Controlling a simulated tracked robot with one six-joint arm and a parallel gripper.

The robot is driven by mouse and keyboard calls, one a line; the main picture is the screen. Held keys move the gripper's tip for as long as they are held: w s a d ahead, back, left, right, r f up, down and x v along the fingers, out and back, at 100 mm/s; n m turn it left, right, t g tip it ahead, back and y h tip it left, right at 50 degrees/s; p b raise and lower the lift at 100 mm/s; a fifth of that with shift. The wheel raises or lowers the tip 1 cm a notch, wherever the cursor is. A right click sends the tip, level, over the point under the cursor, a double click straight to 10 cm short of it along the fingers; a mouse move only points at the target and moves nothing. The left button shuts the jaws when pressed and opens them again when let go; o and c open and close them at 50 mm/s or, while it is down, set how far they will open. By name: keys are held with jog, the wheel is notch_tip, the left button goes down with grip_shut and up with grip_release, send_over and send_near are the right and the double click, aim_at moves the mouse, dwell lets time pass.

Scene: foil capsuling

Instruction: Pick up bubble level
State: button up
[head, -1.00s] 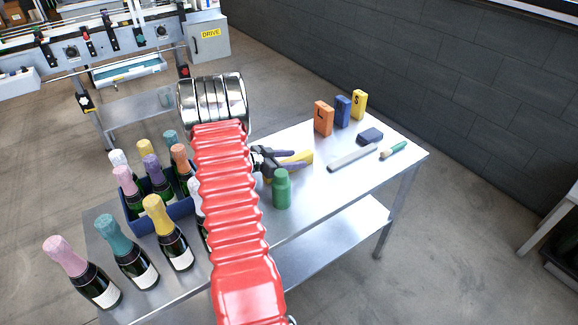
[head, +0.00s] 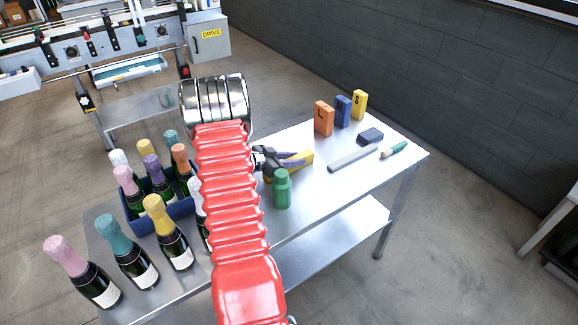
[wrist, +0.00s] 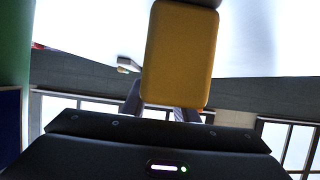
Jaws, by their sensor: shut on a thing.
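The bubble level looks to be the yellow block (head: 304,157) on the steel table, just right of my arm. My gripper (head: 292,160), with dark purple-grey fingers, is shut on it. In the wrist view the yellow block (wrist: 180,55) stands out beyond the fingers, and my gripper (wrist: 163,110) is partly hidden behind the black palm. Its vial cannot be made out. I cannot tell whether the block is clear of the table top.
A grey bar (head: 353,158), a dark blue block (head: 370,136) and a green-handled brush (head: 394,150) lie to the right. Orange (head: 323,118), blue (head: 343,111) and yellow (head: 360,104) boxes stand behind. Foil-topped bottles (head: 133,252) stand left.

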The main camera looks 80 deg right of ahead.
aim_at(294, 158)
grip_shut()
notch_tip(294, 158, up, 10)
dwell(0.7)
